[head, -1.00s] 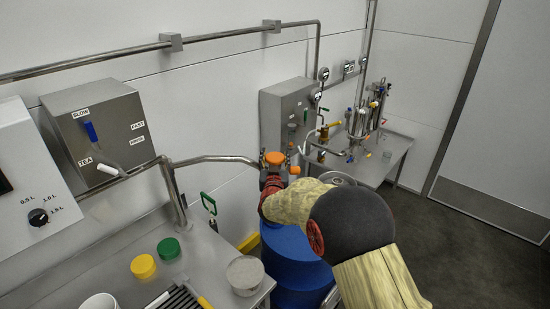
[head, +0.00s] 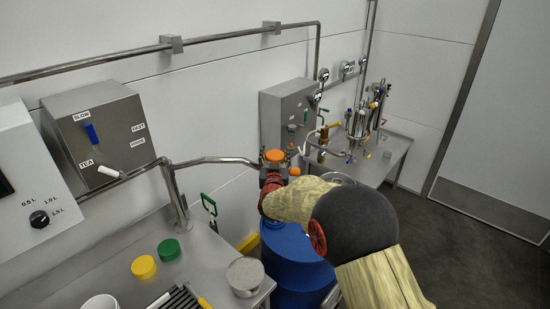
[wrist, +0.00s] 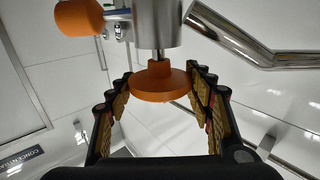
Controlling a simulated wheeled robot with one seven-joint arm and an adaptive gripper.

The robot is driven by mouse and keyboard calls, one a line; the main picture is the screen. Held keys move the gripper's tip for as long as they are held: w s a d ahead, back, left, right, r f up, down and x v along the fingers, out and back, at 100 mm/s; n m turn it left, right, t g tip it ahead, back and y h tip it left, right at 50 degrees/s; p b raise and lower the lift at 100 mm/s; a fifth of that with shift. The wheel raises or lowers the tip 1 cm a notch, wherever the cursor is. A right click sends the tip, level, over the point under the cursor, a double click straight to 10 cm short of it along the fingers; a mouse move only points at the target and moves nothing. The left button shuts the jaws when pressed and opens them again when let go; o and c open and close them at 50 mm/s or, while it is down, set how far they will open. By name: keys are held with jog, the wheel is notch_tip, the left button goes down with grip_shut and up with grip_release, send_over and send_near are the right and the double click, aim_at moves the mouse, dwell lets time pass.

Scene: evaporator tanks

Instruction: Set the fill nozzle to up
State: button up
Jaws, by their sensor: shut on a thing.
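A steel pipe (head: 215,161) runs from a post on the bench to a fitting with an orange disc-shaped knob (head: 275,156) on top and a smaller orange knob (head: 294,171) at its side. I take this fitting to be the fill nozzle. In the wrist view the orange disc (wrist: 160,82) sits on a short stem from a steel cylinder (wrist: 157,22), with the side orange knob (wrist: 78,17) at upper left. My gripper (wrist: 160,88) is shut on the disc, a finger at each side. In the head view my arm hides most of the gripper.
A blue drum (head: 292,258) stands below my arm. The bench (head: 215,250) at left carries yellow and green lids (head: 168,249) and a round metal container (head: 245,276). A control box with levers (head: 97,130) hangs on the wall. Floor at right is clear.

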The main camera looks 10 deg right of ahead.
notch_tip(320, 180, up, 25)
jog(key=p, duration=1)
jog(key=shift+r+p, duration=0.2)
jog(key=shift+p, duration=0.2)
jog(key=shift+r, duration=0.1)
jog(key=o, duration=1.7)
jog(key=shift+f, duration=0.3)
jog(key=shift+s, duration=0.1)
jog(key=v, duration=1.1)
jog(key=shift+s+a+f, duration=0.1)
jog(key=shift+s, duration=0.25)
